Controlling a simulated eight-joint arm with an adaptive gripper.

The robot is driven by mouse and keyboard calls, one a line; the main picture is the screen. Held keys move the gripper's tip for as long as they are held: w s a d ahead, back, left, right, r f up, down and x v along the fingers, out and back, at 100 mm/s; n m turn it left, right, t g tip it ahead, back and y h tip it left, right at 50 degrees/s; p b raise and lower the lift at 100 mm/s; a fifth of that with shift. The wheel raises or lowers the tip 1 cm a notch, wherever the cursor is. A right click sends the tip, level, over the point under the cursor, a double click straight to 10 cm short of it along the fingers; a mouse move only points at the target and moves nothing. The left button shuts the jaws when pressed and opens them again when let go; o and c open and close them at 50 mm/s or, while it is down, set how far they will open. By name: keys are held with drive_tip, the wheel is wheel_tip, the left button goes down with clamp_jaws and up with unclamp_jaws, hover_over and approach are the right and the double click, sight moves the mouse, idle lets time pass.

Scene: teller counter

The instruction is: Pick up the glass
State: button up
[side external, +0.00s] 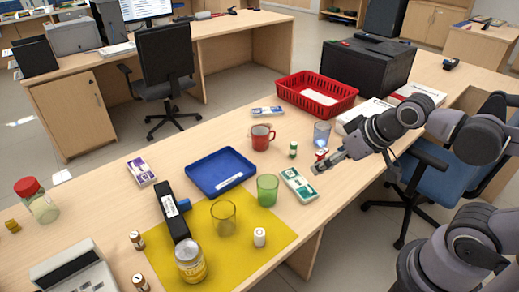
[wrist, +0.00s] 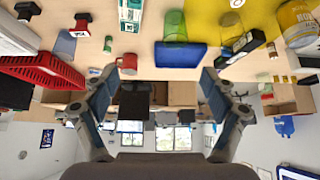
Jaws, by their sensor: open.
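Several glasses stand upright on the counter. A clear bluish glass (side external: 321,134) is just behind my gripper (side external: 324,163) in the side view. A green glass (side external: 267,190) stands at the edge of the yellow mat, left of my gripper; it also shows near the top of the wrist view (wrist: 176,25). A yellowish see-through glass (side external: 223,217) stands on the mat farther left. My gripper is open and empty, low over the counter's right part; its spread fingers show in the wrist view (wrist: 165,70). It holds none of the glasses.
A small red-topped item (side external: 321,153) is close by my fingertips. A green-and-white box (side external: 299,185) lies between them and the green glass. A red mug (side external: 261,137), blue tray (side external: 211,188), red basket (side external: 340,105) and yellow mat (side external: 268,246) are nearby. Bare counter lies around the mug.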

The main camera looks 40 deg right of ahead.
drive_tip(key=m+g, duration=0.7)
drive_tip(key=m, duration=1)
hover_over(267, 193)
drive_tip(key=w+d, duration=0.2)
drive_tip(key=d, duration=0.1)
wheel_tip(267, 193, down, 12)
wheel_tip(267, 193, down, 5)
drive_tip(key=shift+a, duration=0.15)
drive_tip(key=shift+w+a+f, duration=0.1)
drive_tip(key=shift+a+f, duration=0.05)
drive_tip(key=shift+f, duration=1.15)
drive_tip(key=shift+a+f, duration=0.1)
drive_tip(key=shift+f, duration=1.2)
drive_tip(key=c, duration=1.4)
